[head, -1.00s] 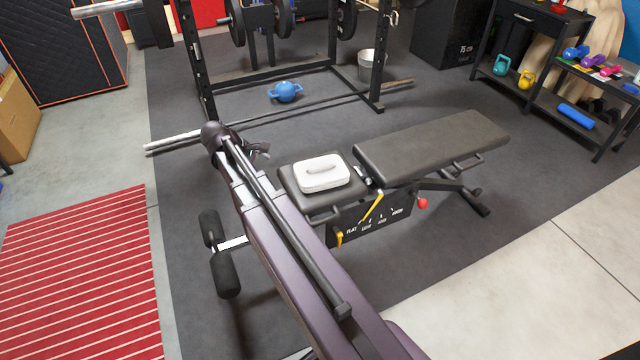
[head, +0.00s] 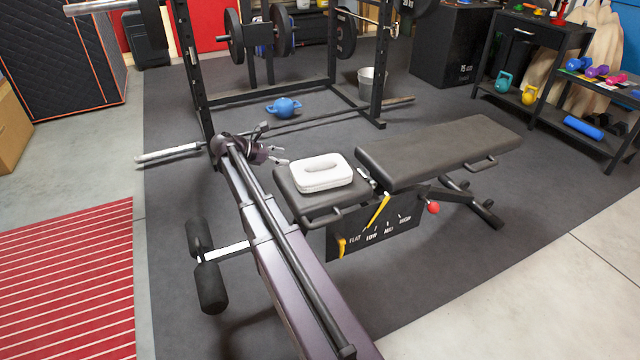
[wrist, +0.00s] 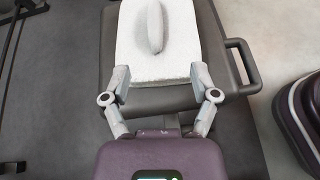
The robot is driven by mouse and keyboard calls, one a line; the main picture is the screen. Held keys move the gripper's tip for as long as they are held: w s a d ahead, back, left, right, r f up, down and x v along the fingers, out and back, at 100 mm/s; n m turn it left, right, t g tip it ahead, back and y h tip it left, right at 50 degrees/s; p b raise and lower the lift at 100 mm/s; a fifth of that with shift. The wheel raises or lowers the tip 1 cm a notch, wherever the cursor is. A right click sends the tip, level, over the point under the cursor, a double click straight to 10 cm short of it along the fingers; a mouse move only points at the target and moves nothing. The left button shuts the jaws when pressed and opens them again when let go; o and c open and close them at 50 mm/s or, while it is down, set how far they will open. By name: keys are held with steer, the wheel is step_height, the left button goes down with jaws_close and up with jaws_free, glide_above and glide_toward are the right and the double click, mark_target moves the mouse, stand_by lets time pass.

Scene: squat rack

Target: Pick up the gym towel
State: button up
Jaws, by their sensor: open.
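The gym towel (head: 322,173) is a white folded block with a raised ridge on top. It lies on the seat pad (head: 300,204) of the black bench. My gripper (head: 281,156) is just left of the towel in the head view, with its fingers pointing at it. In the wrist view the towel (wrist: 158,45) is ahead of my gripper (wrist: 159,78), and the open fingers reach the towel's near corners. I cannot tell whether they touch it. Nothing is held.
The bench's long back pad (head: 440,145) lies to the right. A seat handle (wrist: 245,65) sticks out right of the towel. The squat rack (head: 378,70), a blue kettlebell (head: 284,107) and a metal bucket (head: 372,84) stand behind. A red striped mat (head: 70,280) lies at left.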

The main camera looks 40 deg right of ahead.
steer(key=shift+w+d+f+n+h+b, duration=0.3)
steer(key=shift+w+d+f+b, duration=0.1)
steer(key=shift+d+b, duration=0.1)
steer(key=b, duration=0.3)
glide_toward(319, 161)
steer(key=x, duration=0.4)
steer(key=shift+s+d+f, duration=0.1)
steer(key=shift+d+f, duration=0.15)
steer(key=shift+f, duration=0.05)
steer(key=shift+s+d, duration=0.1)
steer(key=shift+d, duration=0.25)
steer(key=shift+d+f, duration=0.1)
steer(key=shift+b+x, duration=1)
steer(key=shift+x, duration=1.5)
jaws_close()
